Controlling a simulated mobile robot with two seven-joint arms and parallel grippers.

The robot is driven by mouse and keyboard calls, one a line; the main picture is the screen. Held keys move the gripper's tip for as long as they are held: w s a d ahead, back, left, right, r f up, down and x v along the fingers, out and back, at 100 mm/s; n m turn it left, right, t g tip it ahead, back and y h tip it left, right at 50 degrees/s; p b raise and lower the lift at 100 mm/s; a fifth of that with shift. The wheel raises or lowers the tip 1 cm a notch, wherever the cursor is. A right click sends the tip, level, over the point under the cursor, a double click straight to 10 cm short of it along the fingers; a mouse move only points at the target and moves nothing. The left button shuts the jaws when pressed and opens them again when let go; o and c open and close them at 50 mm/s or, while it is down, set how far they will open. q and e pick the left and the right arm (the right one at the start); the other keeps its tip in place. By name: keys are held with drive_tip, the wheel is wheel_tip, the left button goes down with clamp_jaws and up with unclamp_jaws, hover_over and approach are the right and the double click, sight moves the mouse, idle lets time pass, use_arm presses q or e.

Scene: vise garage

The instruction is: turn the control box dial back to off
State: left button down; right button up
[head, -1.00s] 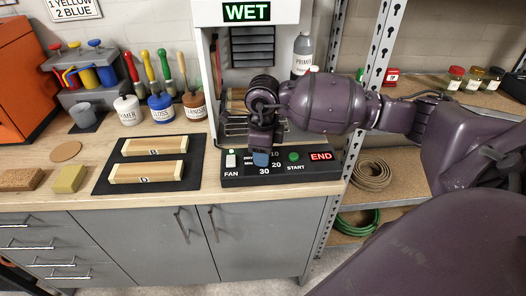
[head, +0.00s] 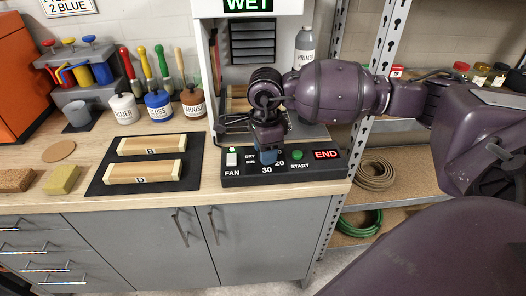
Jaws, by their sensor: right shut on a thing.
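The black control box (head: 232,181) sits at the front right of the wooden bench. It carries a white FAN switch (head: 231,159), a green START button (head: 297,155), a red lit END display (head: 326,154) and the printed numbers 20 and 30. My right gripper (head: 268,157) points down over the middle of the box, at the dial's place. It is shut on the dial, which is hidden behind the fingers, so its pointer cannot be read. My left gripper is not in view.
A cabinet with a green WET sign (head: 248,5) stands behind the box. A black mat (head: 108,187) with wooden boards B (head: 152,146) and D (head: 145,172) lies to the left. A metal shelf post (head: 366,115) stands close at the right.

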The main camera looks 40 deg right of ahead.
drive_tip(key=n+b, duration=0.1)
drive_tip(key=n, duration=0.1)
drive_tip(key=shift+f+n, duration=0.15)
drive_tip(key=shift+n, duration=0.25)
drive_tip(key=shift+n+b, duration=0.5)
drive_tip(key=shift+n, duration=1.2)
drive_tip(key=shift+b, duration=0.3)
drive_tip(key=shift+r, duration=0.2)
drive_tip(key=o, duration=0.9)
